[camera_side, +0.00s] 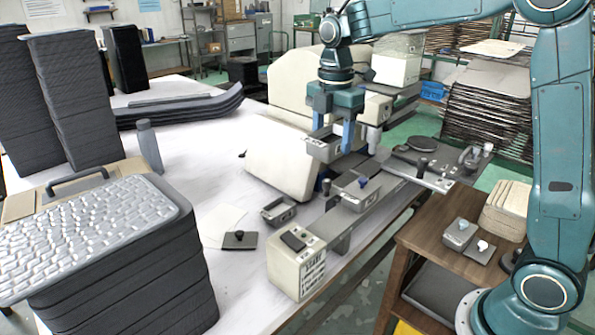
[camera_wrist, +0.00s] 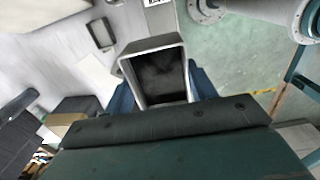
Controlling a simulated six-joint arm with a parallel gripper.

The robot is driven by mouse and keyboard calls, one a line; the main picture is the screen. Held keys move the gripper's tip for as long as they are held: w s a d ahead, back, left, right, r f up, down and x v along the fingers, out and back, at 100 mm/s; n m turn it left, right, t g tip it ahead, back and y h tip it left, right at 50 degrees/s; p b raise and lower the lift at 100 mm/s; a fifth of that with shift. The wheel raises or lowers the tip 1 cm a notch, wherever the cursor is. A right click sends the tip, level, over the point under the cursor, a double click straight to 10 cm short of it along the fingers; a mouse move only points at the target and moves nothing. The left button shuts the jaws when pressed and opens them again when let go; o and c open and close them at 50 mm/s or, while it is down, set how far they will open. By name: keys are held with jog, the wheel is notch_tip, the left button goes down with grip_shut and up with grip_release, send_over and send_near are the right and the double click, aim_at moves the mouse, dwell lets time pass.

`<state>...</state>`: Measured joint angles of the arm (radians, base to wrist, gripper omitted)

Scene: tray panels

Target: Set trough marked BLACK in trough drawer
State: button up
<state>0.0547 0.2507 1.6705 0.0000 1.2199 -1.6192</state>
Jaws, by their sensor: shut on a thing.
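My gripper (camera_side: 331,136) is shut on a small grey metal trough (camera_side: 322,149) and holds it above the work rail. In the wrist view the trough (camera_wrist: 153,48) sits between the blue fingers of my gripper (camera_wrist: 162,95), its open top and dark, empty inside facing the camera. I cannot read a mark on the held trough. Below it, a grey tray-like part with a blue knob (camera_side: 361,184) rests on the rail. An open rectangular metal holder (camera_side: 278,211) stands on the white table to the left. I cannot tell which part is the trough drawer.
A cream box (camera_side: 297,270) with printed lettering stands at the table's front edge. A dark plate with a knob (camera_side: 240,240) lies beside the holder. A large cream block (camera_side: 283,160) leans close left of my gripper. A stack of dark trays (camera_side: 120,260) fills the lower left.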

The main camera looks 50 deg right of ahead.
jog(key=shift+w+d+f+m, duration=0.1)
jog(key=shift+d+f+m, duration=0.1)
jog(key=shift+f+m, duration=0.35)
jog(key=shift+d+f+m, duration=0.15)
jog(key=shift+f+m, duration=0.15)
jog(key=shift+m, duration=0.35)
jog(key=d+f+m, duration=0.4)
jog(key=f+m, duration=0.7)
jog(key=m, duration=0.4)
jog(key=shift+f+m, duration=0.2)
jog(key=shift+m, duration=0.1)
jog(key=shift+w+a+r, duration=0.1)
